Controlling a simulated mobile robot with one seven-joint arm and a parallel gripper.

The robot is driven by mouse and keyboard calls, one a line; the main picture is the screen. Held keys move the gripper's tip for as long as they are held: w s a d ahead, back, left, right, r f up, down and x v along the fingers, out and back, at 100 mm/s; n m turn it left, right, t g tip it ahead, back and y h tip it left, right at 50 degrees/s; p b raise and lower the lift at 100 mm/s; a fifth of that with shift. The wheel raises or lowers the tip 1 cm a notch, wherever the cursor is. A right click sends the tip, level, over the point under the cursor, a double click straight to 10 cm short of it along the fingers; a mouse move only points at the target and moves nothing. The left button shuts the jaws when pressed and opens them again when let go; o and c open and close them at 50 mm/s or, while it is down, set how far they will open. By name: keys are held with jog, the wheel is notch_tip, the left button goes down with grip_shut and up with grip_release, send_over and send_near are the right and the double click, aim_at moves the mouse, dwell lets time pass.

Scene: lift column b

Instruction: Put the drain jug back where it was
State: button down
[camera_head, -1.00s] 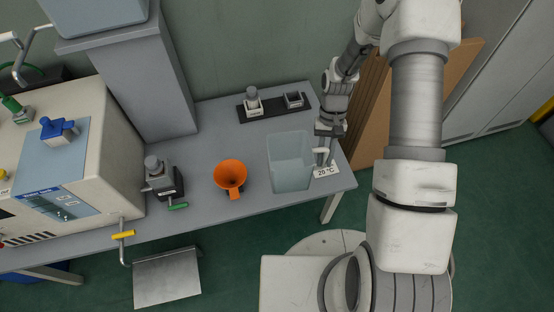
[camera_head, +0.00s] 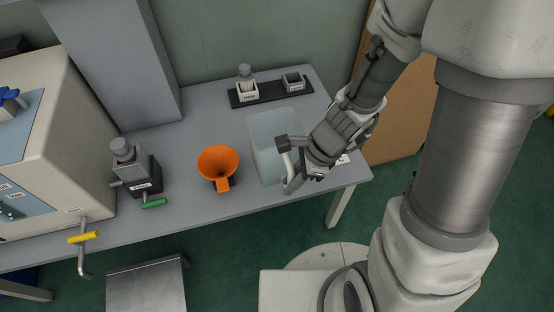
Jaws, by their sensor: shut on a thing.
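The drain jug appears to be the clear, pale blue-tinted container (camera_head: 267,132) at the right part of the grey bench. It looks upright, with its pale handle on the right side. My gripper (camera_head: 288,150) reaches in from the right and is shut on the jug at this handle. The wrist hides the jug's right side. I cannot tell whether its base touches the bench or is slightly raised.
An orange funnel (camera_head: 218,163) stands just left of the jug. A grey valve-like device (camera_head: 136,166) with a green lever is further left, beside a beige machine (camera_head: 62,150). A black tray (camera_head: 271,92) with small labelled holders lies behind. A label (camera_head: 342,158) is partly hidden by my wrist.

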jog(key=shift+w+f+p, duration=0.2)
jog(key=shift+w+p, duration=0.2)
jog(key=shift+w, duration=0.15)
jog(key=w+f, duration=0.2)
jog(key=w, duration=0.1)
jog(key=w+f+b, duration=0.1)
jog(key=w+f, duration=0.1)
jog(key=w, duration=0.2)
jog(key=w+f, duration=0.2)
jog(key=w, duration=0.1)
jog(key=shift+w+a+f+b, duration=0.25)
jog(key=shift+a+f+b, duration=0.05)
jog(key=shift+f+b, duration=1.15)
jog(key=shift+f, duration=0.95)
jog(key=c, duration=0.8)
grip_release()
